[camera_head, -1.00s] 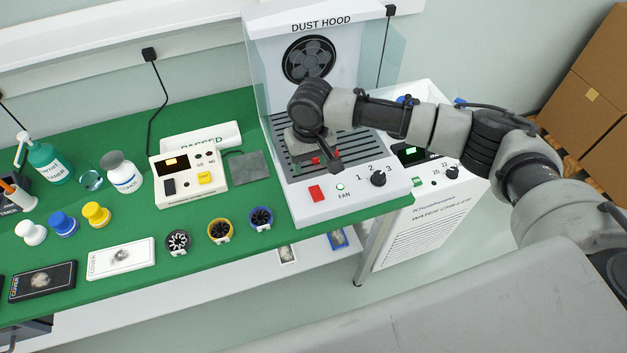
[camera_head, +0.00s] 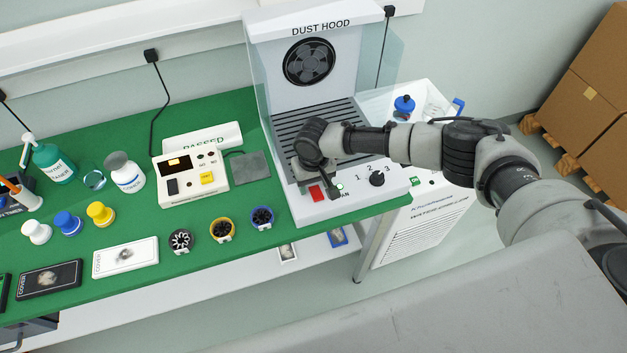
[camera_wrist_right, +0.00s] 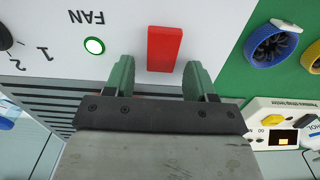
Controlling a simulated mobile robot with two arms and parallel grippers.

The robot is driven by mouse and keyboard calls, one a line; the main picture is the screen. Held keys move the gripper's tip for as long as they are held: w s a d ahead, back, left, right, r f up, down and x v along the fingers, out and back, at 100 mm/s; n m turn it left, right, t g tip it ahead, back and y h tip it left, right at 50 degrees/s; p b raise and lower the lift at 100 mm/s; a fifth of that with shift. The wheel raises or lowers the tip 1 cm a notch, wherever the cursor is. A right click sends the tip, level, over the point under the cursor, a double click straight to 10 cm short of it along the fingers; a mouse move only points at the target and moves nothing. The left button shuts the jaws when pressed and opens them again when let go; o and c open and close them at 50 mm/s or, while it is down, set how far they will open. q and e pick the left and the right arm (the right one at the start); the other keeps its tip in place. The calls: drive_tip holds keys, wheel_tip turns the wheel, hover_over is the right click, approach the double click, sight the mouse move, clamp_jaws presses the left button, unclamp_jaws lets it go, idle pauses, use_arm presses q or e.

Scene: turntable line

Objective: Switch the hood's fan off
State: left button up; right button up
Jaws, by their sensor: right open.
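The dust hood (camera_head: 320,208) stands at the right end of the green bench. Its front panel has a red rocker switch (camera_head: 316,193), a lit green lamp beside the FAN label and a black speed knob (camera_head: 377,179). In the right wrist view the red switch (camera_wrist_right: 164,48) lies just beyond the fingertips and between their lines, with the lit green lamp (camera_wrist_right: 94,46) to its left. My right gripper (camera_wrist_right: 158,76) is open and empty, its green fingers over the panel. It also shows in the head view (camera_head: 331,190), above the panel. My left gripper is not in view.
The hood's grille and round fan (camera_head: 310,62) are behind my right arm. A tester box (camera_head: 190,178), bottles, caps and several small fan rings stand to the left on the green bench (camera_head: 110,270). A white chiller (camera_head: 425,225) stands at the right.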

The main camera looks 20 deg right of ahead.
sight(319, 197)
drive_tip(key=c, duration=0.9)
drive_tip(key=t+p, duration=0.1)
drive_tip(key=p, duration=0.2)
drive_tip(key=shift+s+r+t+p, duration=0.35)
drive_tip(key=shift+r+t, duration=0.05)
drive_tip(key=shift+f+t+p, duration=0.1)
drive_tip(key=shift+t+p, duration=0.5)
drive_tip(key=shift+t, duration=0.2)
drive_tip(key=o, duration=0.9)
drive_tip(key=b+v, duration=0.1)
drive_tip(key=v, duration=0.9)
drive_tip(key=shift+r+b, duration=0.35)
drive_tip(key=shift+b, duration=0.05)
